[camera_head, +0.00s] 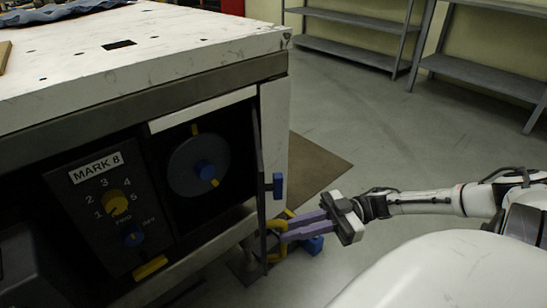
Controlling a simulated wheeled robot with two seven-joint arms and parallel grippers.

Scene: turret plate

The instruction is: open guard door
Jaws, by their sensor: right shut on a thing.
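The guard door (258,160) shows as a thin dark panel, almost edge-on, at the right side of the machine opening. It stands swung out from the front, and the opening is uncovered. My right gripper (283,230) has purple fingers and reaches in from the right. It is shut on a yellow handle (288,215) low at the door's outer side; the fingers partly hide the grip. My left gripper is out of view.
A MARK 8 panel (108,205) with a yellow dial and a blue knob is left of the opening. Shelves (350,30) stand behind; the floor between is clear.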

